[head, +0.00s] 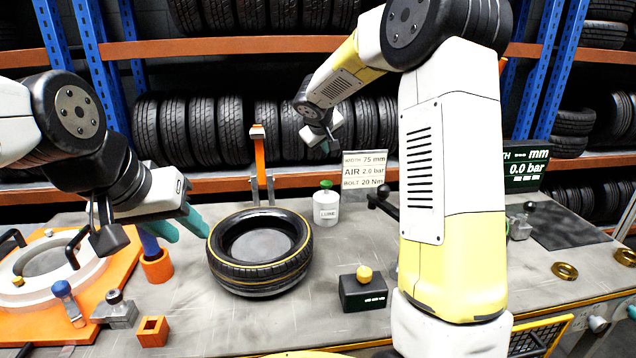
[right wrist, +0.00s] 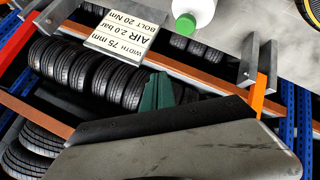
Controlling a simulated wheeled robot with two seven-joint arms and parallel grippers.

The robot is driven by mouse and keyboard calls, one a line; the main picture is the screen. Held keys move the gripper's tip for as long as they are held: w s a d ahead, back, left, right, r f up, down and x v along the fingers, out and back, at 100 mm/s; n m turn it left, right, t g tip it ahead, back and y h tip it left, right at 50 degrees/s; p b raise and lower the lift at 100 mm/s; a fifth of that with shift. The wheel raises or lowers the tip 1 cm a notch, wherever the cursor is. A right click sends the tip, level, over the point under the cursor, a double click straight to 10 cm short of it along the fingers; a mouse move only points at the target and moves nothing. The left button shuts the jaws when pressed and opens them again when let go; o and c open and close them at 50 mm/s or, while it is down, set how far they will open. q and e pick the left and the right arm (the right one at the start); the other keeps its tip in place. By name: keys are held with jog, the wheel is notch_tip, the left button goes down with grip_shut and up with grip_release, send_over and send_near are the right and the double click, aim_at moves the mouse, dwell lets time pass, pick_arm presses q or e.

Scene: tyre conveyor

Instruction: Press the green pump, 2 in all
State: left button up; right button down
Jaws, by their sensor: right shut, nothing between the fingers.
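The green pump is the green top (head: 326,184) of a white bottle labelled LUBE (head: 326,208), standing upright on the bench behind the tyre. In the right wrist view the green top (right wrist: 185,23) and white bottle (right wrist: 202,8) show at the upper edge. My right gripper (head: 329,148) is shut and empty, in the air above and behind the bottle, apart from it. Its teal fingers (right wrist: 157,93) also show in the right wrist view. My left gripper (head: 192,236) hangs left of the tyre, its two teal fingers apart with nothing between them.
A tyre (head: 260,250) lies on the bench in front of the bottle. An orange post (head: 260,165) stands left of it, a sign (head: 365,170) right. A black box with a yellow knob (head: 364,274) is nearer. Tyre racks (head: 200,48) stand behind.

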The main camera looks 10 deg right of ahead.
jog(key=shift+r, duration=0.35)
jog(key=shift+f, duration=0.1)
send_near(327, 181)
jog(key=shift+w+d+f, duration=0.3)
jog(key=shift+w+f, duration=0.15)
jog(key=shift+w, duration=0.4)
jog(key=shift+w+d+f, duration=0.3)
jog(key=shift+w+f, duration=0.1)
jog(key=shift+w, duration=0.45)
jog(key=shift+w+d+f, duration=0.3)
jog(key=shift+w+f, duration=0.15)
jog(key=shift+w, duration=0.35)
jog(key=shift+f, duration=0.1)
jog(key=shift+f, duration=0.3)
jog(key=shift+f, duration=1.1)
dwell(0.8)
jog(key=shift+r, duration=1.45)
